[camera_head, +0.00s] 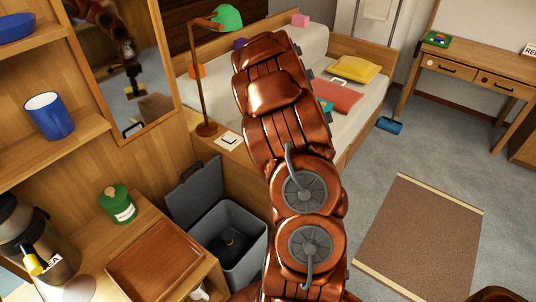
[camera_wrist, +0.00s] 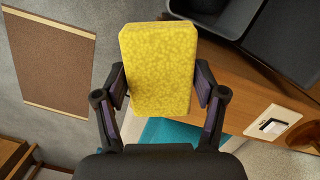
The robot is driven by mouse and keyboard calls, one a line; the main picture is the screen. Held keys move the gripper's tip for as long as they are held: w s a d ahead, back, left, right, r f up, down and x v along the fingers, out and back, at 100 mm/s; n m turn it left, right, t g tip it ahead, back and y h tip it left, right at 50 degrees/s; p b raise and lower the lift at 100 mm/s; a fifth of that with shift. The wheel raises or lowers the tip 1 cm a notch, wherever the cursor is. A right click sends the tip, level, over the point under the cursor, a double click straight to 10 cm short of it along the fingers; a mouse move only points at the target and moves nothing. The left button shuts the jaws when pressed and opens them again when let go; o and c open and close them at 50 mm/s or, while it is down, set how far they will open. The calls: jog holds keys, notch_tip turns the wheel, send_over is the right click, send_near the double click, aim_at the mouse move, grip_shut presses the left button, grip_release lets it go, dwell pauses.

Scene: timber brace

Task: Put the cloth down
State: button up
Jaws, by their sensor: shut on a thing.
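My gripper (camera_wrist: 162,88) is shut on a yellow mottled block (camera_wrist: 160,50) in the wrist view, one finger on each side. The block looks like a thick sponge or folded cloth; I cannot tell whether it is the task's cloth. A flat teal piece (camera_wrist: 176,132) lies below and behind it on a pale surface, partly hidden by the block and gripper. In the head view, my arm hides the gripper and the held block. A teal patch (camera_head: 325,105) shows on the bed just right of my arm.
The bed (camera_head: 360,115) holds a red cushion (camera_head: 333,96) and a yellow cushion (camera_head: 354,68). An open grey bin (camera_head: 232,240) stands left of my arm. A green lamp (camera_head: 226,18) stands behind it. A brown mat (camera_head: 420,238) lies on open floor at right.

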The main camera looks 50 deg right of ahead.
jog(key=shift+w+d+f+p, duration=0.15)
jog(key=shift+w+d+p, duration=0.15)
jog(key=shift+w+d, duration=0.8)
jog(key=shift+w+d+f+p, duration=0.15)
jog(key=shift+w+d+p, duration=0.3)
jog(key=shift+w, duration=1.2)
jog(key=shift+w+d+f+p, duration=0.15)
jog(key=shift+w+d, duration=0.75)
jog(key=shift+w, duration=0.45)
jog(key=shift+w+f+p, duration=0.1)
jog(key=shift+f+p, duration=0.2)
jog(key=shift+f, duration=1.25)
jog(key=o, duration=1)
jog(key=shift+f, duration=0.1)
